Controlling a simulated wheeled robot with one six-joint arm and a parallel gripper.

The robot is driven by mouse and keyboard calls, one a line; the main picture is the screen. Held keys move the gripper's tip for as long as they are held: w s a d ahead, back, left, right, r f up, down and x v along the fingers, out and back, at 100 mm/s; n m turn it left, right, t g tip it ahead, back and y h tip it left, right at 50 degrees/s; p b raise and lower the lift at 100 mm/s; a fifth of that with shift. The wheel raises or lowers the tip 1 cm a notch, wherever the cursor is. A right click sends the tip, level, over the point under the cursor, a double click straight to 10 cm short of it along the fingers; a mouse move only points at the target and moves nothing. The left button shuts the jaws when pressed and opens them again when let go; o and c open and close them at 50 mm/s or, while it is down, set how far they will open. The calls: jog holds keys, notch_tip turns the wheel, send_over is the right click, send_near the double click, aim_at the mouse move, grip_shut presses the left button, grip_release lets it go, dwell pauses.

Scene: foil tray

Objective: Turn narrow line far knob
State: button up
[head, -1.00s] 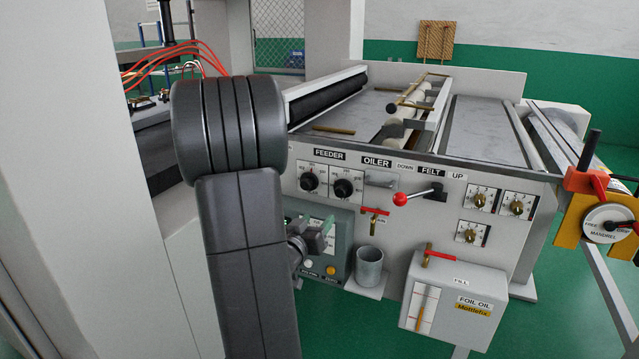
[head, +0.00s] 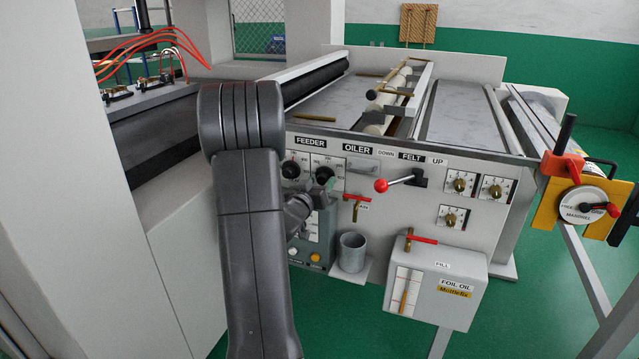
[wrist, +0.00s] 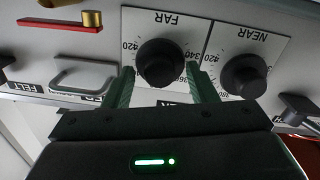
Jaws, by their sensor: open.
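The FAR knob (wrist: 160,62) is a round black knob on a white dial plate marked FAR, upside down in the wrist view. In the head view it is the right one of two black knobs (head: 319,171) under the FEEDER label. My gripper (wrist: 161,72) is open, with one green finger on each side of the FAR knob. A gap seems to remain beside the knob, and I cannot tell whether either finger touches it. The NEAR knob (wrist: 245,76) stands close beside the right finger in the wrist view. My gripper partly covers the FAR knob in the head view.
A metal handle (wrist: 84,76) and a red lever (wrist: 60,25) lie left of the FAR dial in the wrist view. A red-balled lever (head: 400,181), three brass knobs and a grey cup (head: 352,252) are on or by the panel.

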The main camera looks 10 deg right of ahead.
jog(key=shift+w+d, duration=0.15)
jog(key=shift+c, duration=0.2)
jog(key=c, duration=0.9)
jog(key=shift+c, duration=0.2)
